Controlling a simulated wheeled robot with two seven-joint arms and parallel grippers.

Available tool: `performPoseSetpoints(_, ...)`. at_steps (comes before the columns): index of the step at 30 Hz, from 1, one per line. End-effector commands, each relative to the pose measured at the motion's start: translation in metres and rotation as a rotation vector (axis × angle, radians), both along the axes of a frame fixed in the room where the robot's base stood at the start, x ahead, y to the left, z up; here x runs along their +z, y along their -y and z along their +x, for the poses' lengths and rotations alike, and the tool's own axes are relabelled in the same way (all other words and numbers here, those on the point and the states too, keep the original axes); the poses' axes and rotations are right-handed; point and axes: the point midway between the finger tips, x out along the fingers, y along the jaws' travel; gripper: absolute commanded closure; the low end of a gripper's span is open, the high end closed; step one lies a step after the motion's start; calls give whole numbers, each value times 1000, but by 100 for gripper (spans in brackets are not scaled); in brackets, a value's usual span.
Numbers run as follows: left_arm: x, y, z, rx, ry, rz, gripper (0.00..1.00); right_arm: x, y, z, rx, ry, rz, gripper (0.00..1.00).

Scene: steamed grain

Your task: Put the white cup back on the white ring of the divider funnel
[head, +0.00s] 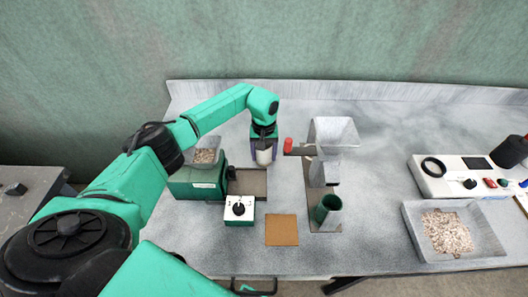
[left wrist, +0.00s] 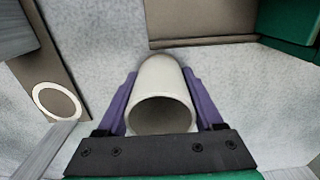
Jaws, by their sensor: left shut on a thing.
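The white cup (left wrist: 165,78) is held between the purple fingers of my left gripper (left wrist: 160,105), its open mouth facing the left wrist camera. In the head view the cup (head: 264,157) shows below my left gripper (head: 263,143), left of the divider funnel (head: 334,134). The white ring (left wrist: 58,101) lies on a brown-grey base plate at the left of the left wrist view, apart from the cup. I cannot make the ring out in the head view. My right gripper is not in view.
A green cup (head: 328,207) stands at the divider's front. A red-knobbed lever (head: 288,145) sticks out towards my gripper. A green machine (head: 198,180), control box (head: 239,208) and brown square pad (head: 282,230) are nearby. A grain tray (head: 412,226) lies right.

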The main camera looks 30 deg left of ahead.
Motion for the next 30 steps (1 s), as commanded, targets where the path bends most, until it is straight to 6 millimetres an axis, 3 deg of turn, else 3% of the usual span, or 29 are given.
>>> performPoseSetpoints(11, -8, 0, 0, -1, 2, 0, 95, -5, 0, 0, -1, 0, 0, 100)
performPoseSetpoints(12, -6, 0, 0, 0, 1, 0, 16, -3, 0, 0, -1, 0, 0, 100)
performPoseSetpoints(13, -5, 0, 0, 0, 1, 0, 5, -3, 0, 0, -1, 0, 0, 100)
performPoseSetpoints(14, -5, 0, 0, 0, 1, 0, 1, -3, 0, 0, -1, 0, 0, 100)
performPoseSetpoints(26, 3, 0, 1, 0, 4, 0, 1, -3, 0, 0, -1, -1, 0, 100)
performPoseSetpoints(30, 32, -1, 2, -1, 9, 0, 1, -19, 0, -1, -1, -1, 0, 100)
